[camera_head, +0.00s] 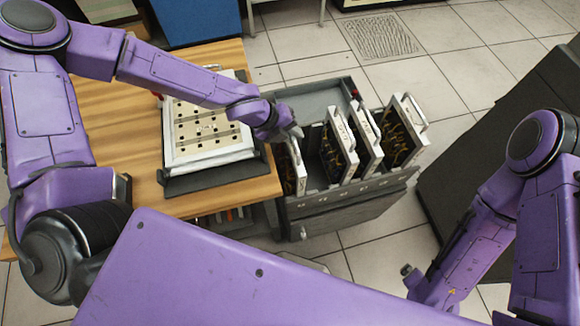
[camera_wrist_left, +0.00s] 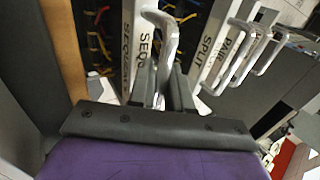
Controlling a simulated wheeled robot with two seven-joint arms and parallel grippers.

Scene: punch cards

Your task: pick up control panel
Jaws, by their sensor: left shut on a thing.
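Several control panels with white edges, handles and coloured wiring stand upright in a grey cart (camera_head: 340,205). The leftmost control panel (camera_head: 299,172) is at the cart's left end, beside the wooden table. My left gripper (camera_head: 293,133) is at its top in the head view. In the left wrist view my left gripper (camera_wrist_left: 163,90) is shut on the metal handle (camera_wrist_left: 164,38) of the panel lettered "SEQU" (camera_wrist_left: 141,45). Its fingers hide the handle's lower part. My right gripper (camera_head: 411,276) is low at the right, away from the panels; its jaws are too small to read.
A wooden table (camera_head: 225,62) holds a pale board with dark squares (camera_head: 205,125) left of the cart. Other panels (camera_head: 342,140) stand close by to the right; one reads "PAIR SPLIT" (camera_wrist_left: 222,45). A dark cabinet (camera_head: 500,140) is further right. Tiled floor lies between.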

